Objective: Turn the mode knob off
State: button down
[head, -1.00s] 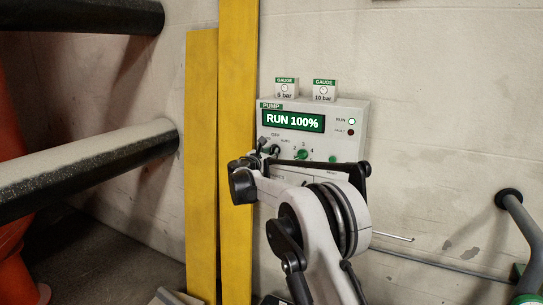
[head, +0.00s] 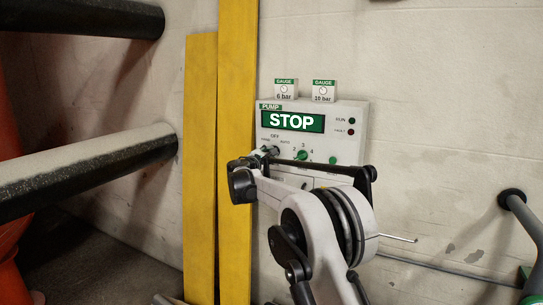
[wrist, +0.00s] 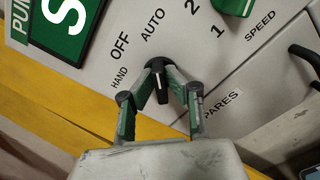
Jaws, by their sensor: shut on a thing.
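The mode knob (wrist: 158,86) is black with a white pointer line, below the labels HAND, OFF and AUTO in the wrist view. My gripper (wrist: 160,70) is shut on it, one finger on each side. The pointer line is partly visible; which label it meets exactly is hard to tell. In the head view my gripper (head: 266,152) is at the panel's lower left and mostly hides the knob. The pump panel (head: 350,150) has a green display (head: 292,121) that reads STOP. The RUN lamp (head: 351,121) is dark.
A green speed knob (head: 301,155) and another green knob (head: 333,160) sit right of the mode knob. Two gauges stand on the panel. Yellow planks (head: 237,130) lean at its left, beside thick dark pipes (head: 90,165). The wall to the right is mostly clear.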

dwell(0.4)
jog(key=c, duration=1.8)
grip_release()
jog(key=v, duration=1.2)
